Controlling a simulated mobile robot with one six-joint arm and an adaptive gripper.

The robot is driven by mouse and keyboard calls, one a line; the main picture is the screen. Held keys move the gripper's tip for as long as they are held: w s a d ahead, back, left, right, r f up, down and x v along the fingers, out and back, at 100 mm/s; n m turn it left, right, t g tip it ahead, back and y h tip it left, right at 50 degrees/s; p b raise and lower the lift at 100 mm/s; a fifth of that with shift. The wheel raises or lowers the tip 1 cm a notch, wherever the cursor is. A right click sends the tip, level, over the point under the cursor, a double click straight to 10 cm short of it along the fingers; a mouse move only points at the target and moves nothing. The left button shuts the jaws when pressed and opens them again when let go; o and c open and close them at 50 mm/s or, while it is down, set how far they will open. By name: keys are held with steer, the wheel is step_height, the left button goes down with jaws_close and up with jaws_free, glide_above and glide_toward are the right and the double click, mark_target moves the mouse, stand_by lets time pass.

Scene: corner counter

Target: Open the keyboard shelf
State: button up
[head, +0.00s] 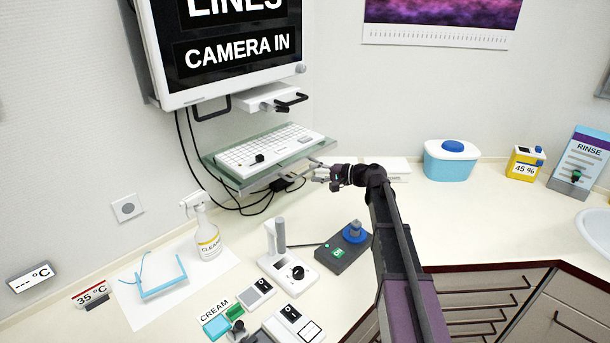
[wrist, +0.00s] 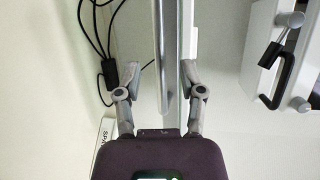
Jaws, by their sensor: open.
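The keyboard shelf (head: 248,183) is a greenish, glass-like tray on the wall below the monitor. A white keyboard (head: 272,145) lies on it, with a small black object on top. A grey metal bar (wrist: 162,35) runs along the shelf's front edge in the wrist view. My gripper (head: 317,171) is at the right front end of the shelf. Its fingers are open, and in the wrist view my gripper (wrist: 162,70) has one finger on each side of the bar. The right finger overlaps the pale shelf edge (wrist: 187,25). I cannot tell whether either finger touches.
A monitor (head: 222,45) and a white bracket with black handles (head: 267,97) are above the shelf. Black cables (wrist: 103,45) hang beside it. A spray bottle (head: 207,232), a joystick device (head: 288,262) and a blue-lidded tub (head: 450,162) stand on the counter.

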mark_target(306, 173)
steer(key=shift+x, duration=1.7)
jaws_close()
steer(key=shift+a, duration=0.15)
steer(key=shift+s, duration=0.15)
